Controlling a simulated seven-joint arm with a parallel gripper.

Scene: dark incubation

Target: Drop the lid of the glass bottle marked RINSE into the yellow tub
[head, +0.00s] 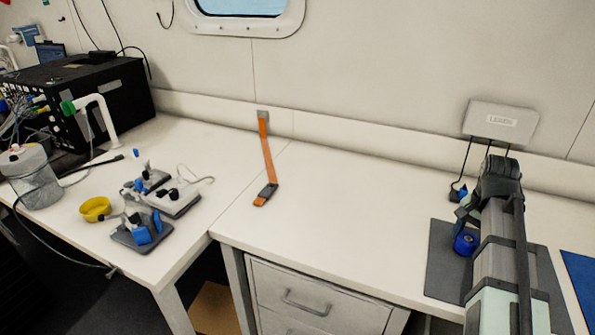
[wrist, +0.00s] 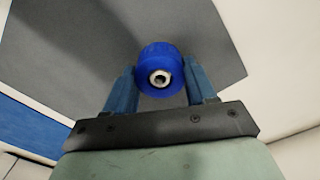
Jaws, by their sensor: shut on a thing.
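A blue lid (wrist: 160,68) with a pale metallic ring at its centre sits between the two blue fingers of my gripper (wrist: 161,72), which is shut on it. In the head view the blue lid (head: 465,244) shows over the grey mat at the right, beside my arm; my fingers are hard to make out there. I cannot make out a glass bottle or a RINSE marking, nor tell whether the lid is on a bottle. The yellow tub (head: 95,214) stands open on the left bench, far from my gripper.
The grey mat (head: 442,262) lies under my arm, with a blue mat (head: 579,275) to its right. An orange strap (head: 267,155) lies mid-bench. Small devices (head: 178,203) stand right of the tub, a canister (head: 35,182) left. The bench between strap and grey mat is clear.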

